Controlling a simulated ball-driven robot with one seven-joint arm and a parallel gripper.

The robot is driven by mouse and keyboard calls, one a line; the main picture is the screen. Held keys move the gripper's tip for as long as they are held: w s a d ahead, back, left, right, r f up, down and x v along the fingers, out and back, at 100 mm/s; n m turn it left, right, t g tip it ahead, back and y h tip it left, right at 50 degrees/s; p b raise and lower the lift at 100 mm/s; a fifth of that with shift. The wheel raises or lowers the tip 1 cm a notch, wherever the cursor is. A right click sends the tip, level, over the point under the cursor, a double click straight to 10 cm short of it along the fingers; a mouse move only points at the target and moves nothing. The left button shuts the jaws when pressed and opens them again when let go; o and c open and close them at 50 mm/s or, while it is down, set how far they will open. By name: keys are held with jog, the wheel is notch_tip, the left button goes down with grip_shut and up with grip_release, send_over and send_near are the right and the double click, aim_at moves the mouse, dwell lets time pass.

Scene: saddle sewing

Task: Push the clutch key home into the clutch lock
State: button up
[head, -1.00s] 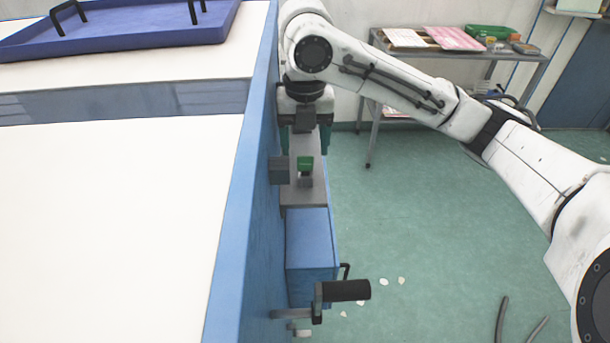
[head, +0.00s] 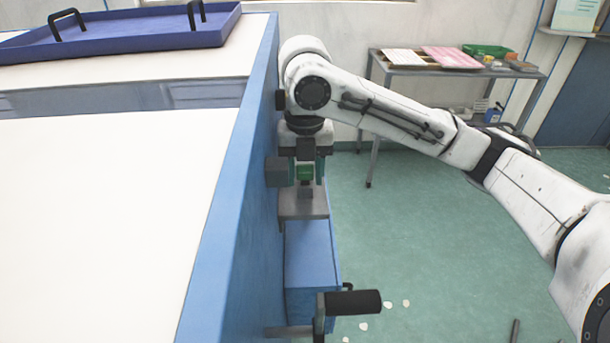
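My gripper (head: 306,168) points down over the shelf. The lower part of the key is largely hidden.
A grey block (head: 277,171) juts from the table side left of the key. Below are a blue box (head: 311,262) and a black-handled crank (head: 354,302). The white table top (head: 110,220) fills the left. Green floor lies open at right, with a cart (head: 455,72) behind.

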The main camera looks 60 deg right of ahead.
aim_at(305, 164)
grip_shut()
jog(key=shift+r+p, duration=1.65)
jog(key=shift+r, duration=0.2)
jog(key=shift+r+p, duration=1.9)
jog(key=shift+r, duration=0.15)
jog(key=shift+f, duration=0.1)
